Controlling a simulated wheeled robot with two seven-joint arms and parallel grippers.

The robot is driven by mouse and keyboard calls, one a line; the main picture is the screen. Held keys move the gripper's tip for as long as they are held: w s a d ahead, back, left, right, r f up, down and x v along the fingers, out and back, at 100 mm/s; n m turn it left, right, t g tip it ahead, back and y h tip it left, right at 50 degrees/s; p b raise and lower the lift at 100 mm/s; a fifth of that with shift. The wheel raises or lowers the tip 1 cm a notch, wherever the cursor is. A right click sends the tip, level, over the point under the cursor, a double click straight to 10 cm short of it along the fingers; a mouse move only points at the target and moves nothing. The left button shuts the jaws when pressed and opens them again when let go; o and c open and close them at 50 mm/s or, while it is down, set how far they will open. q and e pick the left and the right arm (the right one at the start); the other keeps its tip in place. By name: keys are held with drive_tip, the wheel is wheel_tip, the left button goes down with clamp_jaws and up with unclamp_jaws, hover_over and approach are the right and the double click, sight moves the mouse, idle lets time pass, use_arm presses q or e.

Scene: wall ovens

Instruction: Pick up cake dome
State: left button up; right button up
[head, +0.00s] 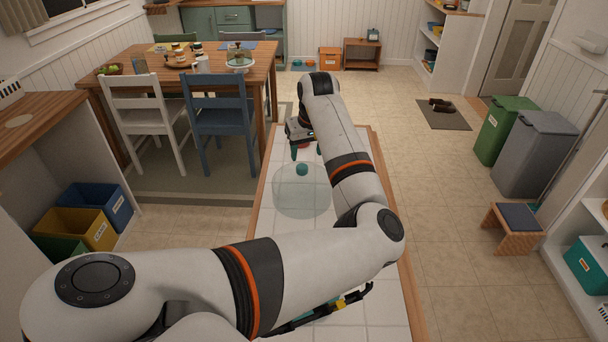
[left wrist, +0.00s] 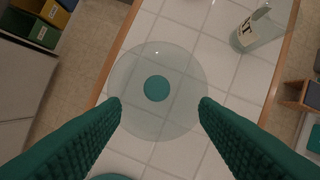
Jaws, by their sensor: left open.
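The cake dome (head: 287,197) is a clear glass dome with a teal knob, standing on the white tiled top of the island. In the left wrist view the dome (left wrist: 130,110) lies near the middle, its round knob (left wrist: 157,88) facing the camera. My left gripper (head: 305,150) is just beyond the knob in the head view. Its teal fingers (left wrist: 160,108) are spread wide, with nothing between them but the view of the dome below. A dark piece, perhaps my right gripper (head: 330,308), shows partly behind my left arm; its jaws cannot be made out.
A clear labelled jar (left wrist: 258,33) lies or stands beyond the dome to the right. Part of a teal thing shows at the bottom edge of the left wrist view (left wrist: 110,177). Table and chairs (head: 219,115) stand left.

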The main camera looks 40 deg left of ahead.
sight(302, 166)
use_arm(q)
drive_tip(key=shift+x, duration=0.85)
drive_tip(key=shift+w+a+f, duration=0.15)
drive_tip(key=shift+a+f, duration=0.05)
drive_tip(key=shift+f, duration=0.1)
drive_tip(key=p+x, duration=0.1)
drive_tip(key=x, duration=0.2)
drive_tip(key=shift+s+a+f+p, duration=0.2)
drive_tip(key=shift+p, duration=0.15)
drive_tip(key=shift+w+a+f, duration=0.1)
drive_tip(key=shift+a+f, duration=0.1)
drive_tip(key=shift+f, duration=0.3)
clamp_jaws()
use_arm(e)
drive_tip(key=shift+w+a+r, duration=0.1)
drive_tip(key=shift+w+r, duration=0.2)
drive_tip(key=shift+r, duration=0.2)
drive_tip(key=shift+w+a+r, duration=0.1)
drive_tip(key=shift+w+r, duration=0.2)
drive_tip(key=shift+r, duration=0.2)
